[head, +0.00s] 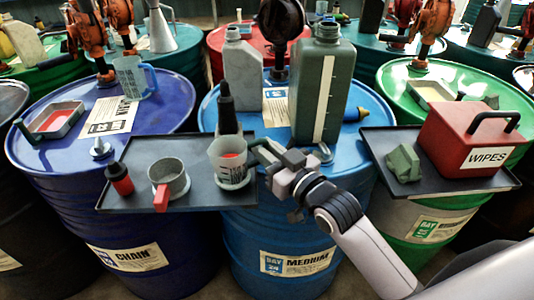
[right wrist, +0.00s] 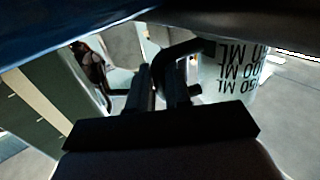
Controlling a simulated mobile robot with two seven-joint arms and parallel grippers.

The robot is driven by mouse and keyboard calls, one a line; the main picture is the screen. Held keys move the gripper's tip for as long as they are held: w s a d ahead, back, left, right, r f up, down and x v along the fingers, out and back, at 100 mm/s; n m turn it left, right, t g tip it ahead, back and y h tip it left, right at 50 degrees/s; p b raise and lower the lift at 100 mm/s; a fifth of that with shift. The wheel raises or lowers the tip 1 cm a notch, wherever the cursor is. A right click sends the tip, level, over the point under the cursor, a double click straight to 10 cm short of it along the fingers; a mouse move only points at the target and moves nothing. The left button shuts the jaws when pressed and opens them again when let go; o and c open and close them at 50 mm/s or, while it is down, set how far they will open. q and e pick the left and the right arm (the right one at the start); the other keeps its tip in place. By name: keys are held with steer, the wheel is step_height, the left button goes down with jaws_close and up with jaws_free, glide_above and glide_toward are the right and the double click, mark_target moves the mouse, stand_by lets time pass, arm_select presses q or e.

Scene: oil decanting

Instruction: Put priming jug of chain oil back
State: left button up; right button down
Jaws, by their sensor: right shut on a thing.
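A clear measuring jug with red liquid (head: 231,172) is at the right end of a dark tray (head: 135,150) across the front of the chain and medium drums. My right gripper (head: 262,150) reaches it from the right and is shut on its dark handle (right wrist: 172,62). The jug's marked wall (right wrist: 228,75) shows in the right wrist view. It is upright; I cannot tell whether its base touches the tray. Another clear jug with a blue handle (head: 131,78) stands on the blue-purple chain drum (head: 60,150). My left gripper is not in view.
The tray holds a grey cup with a red handle (head: 168,180) and a red-black bottle (head: 119,178). A black pointed bottle (head: 226,110) stands behind the held jug. A green can (head: 322,85) stands close behind my gripper. A red wipes box (head: 470,135) is on the right tray.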

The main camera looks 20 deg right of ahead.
steer(key=shift+f, duration=0.25)
steer(key=shift+f, duration=0.4)
steer(key=c, duration=1.1)
jaws_free()
steer(key=shift+o, duration=0.2)
